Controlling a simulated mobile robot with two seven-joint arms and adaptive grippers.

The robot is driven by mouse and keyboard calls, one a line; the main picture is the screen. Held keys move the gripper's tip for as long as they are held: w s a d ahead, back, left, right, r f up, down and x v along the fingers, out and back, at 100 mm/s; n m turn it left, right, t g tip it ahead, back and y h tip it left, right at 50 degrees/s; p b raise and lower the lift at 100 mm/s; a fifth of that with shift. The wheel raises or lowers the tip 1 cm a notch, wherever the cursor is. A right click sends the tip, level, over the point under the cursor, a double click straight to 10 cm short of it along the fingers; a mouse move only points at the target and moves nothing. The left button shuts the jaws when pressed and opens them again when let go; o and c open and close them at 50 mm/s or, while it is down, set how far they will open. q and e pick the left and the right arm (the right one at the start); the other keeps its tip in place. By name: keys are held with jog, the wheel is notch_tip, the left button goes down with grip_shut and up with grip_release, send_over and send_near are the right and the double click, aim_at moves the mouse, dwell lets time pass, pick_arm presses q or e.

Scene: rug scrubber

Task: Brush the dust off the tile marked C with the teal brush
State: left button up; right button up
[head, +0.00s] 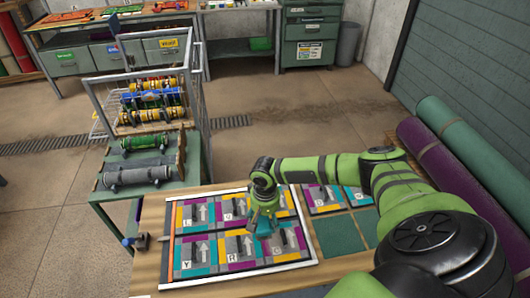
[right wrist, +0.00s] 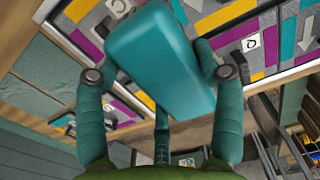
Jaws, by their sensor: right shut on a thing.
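The teal brush (head: 264,224) is in my right gripper (head: 264,198), over the right part of the framed tile board (head: 309,247). In the right wrist view, the teal block of the brush (right wrist: 160,55) fills the middle, with the fingers of my right gripper (right wrist: 158,75) shut around it. The tile marked C (head: 250,265) appears to be in the front row, just below the brush in the head view. Whether the brush touches a tile is unclear. Dust is too small to tell. My left gripper is not in view.
Other lettered tiles, such as Y (head: 187,264) and L (head: 188,222), fill the board. Green squares (head: 338,234) lie to its right on the wooden table (head: 150,222). A green side table (head: 112,197) with rollers stands at left. Rolled rugs (head: 437,160) lie at right.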

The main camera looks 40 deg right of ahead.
jog(key=shift+c, duration=0.3)
jog(key=shift+r, duration=0.65)
notch_tip(320, 180, up, 2)
jog(key=shift+r, duration=0.1)
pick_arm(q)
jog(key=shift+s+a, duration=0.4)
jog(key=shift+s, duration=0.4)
pick_arm(e)
jog(key=shift+r, duration=1.25)
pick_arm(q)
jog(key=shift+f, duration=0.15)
pick_arm(e)
jog(key=shift+a, duration=0.1)
